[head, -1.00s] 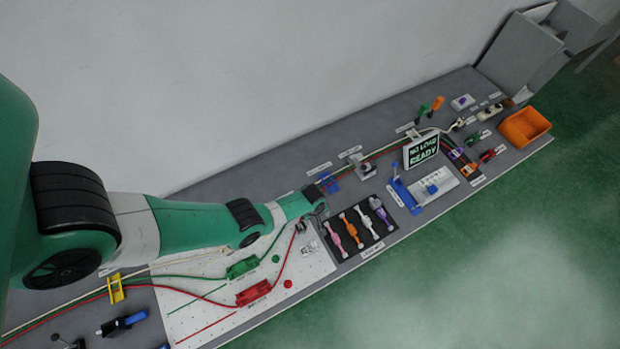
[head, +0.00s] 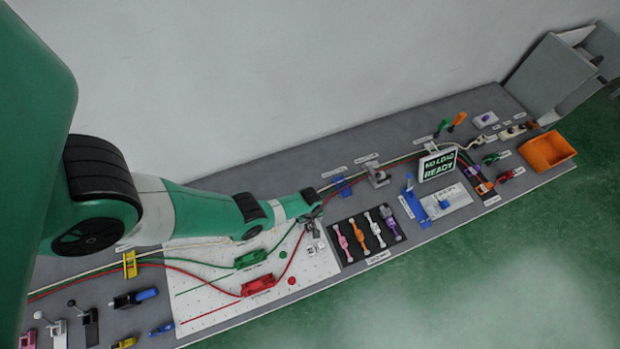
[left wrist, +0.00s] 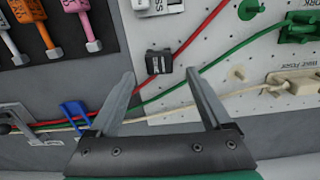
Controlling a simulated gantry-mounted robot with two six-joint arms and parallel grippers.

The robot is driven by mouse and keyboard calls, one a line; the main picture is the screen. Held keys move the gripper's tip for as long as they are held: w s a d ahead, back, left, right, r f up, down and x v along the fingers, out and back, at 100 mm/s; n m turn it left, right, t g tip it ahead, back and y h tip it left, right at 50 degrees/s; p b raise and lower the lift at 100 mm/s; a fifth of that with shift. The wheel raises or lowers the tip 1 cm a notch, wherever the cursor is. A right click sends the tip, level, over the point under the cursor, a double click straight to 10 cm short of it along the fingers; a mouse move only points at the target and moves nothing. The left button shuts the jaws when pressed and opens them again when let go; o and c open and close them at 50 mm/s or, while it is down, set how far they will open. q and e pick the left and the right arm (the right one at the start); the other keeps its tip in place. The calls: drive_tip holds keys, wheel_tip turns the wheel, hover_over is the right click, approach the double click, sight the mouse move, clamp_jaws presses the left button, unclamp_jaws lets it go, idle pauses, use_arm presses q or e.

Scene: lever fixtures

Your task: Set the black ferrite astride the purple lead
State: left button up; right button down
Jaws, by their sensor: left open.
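A small black block, which looks like the black ferrite (left wrist: 158,62), lies at the red lead (left wrist: 200,28) in the left wrist view. I cannot tell whether it sits astride that lead or against it. My left gripper (left wrist: 161,73) is open and empty, its fingertips on either side of the block in the picture; the height gap is unclear. In the head view, my left gripper (head: 316,214) is over the upper right corner of the white pegboard. I see red, green and white leads, but cannot make out a purple one. My right gripper is out of view.
Red (head: 257,285) and green (head: 250,259) holders stand on the pegboard (head: 215,305). A dark rack (head: 347,260) of coloured pieces is to the right, with a blue clip (head: 342,186) on the leads behind. An orange bin (head: 547,151) stands at the far right.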

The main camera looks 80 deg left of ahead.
sight(310, 226)
use_arm(q)
drive_tip(key=f+b, duration=0.5)
drive_tip(key=shift+d+f, duration=0.15)
drive_tip(key=shift+d, duration=0.05)
clamp_jaws()
